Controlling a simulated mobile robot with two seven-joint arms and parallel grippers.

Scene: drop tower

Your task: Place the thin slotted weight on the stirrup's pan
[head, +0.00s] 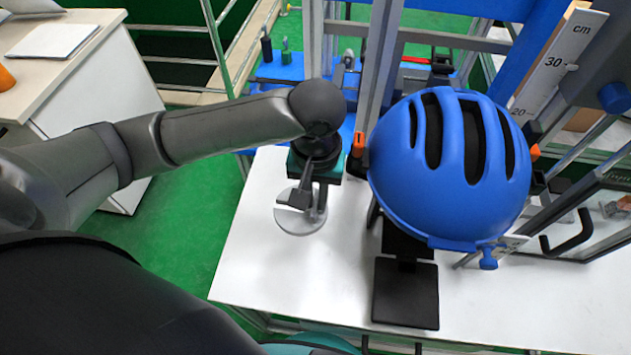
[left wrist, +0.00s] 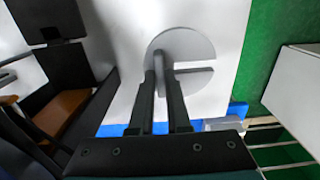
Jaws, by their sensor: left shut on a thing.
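The thin slotted weight (head: 297,222) is a light grey disc with a slot cut in from its edge. It shows in the left wrist view (left wrist: 203,45) over the white tabletop, its slot opening to the right. My left gripper (head: 302,198) is shut on a grey raised part at the disc's middle, between the two fingers in the left wrist view (left wrist: 165,80). I cannot tell whether the disc touches the table. A black square plate (head: 405,293), apparently the stirrup's pan, lies below the helmet, right of the weight. It shows bare in the head view.
A blue helmet (head: 448,165) sits above the plate, close to the right of my gripper. Rails (head: 378,70) and a cm scale (head: 560,60) stand behind. The white table (head: 250,255) is clear at the front left. A desk (head: 95,110) stands far left.

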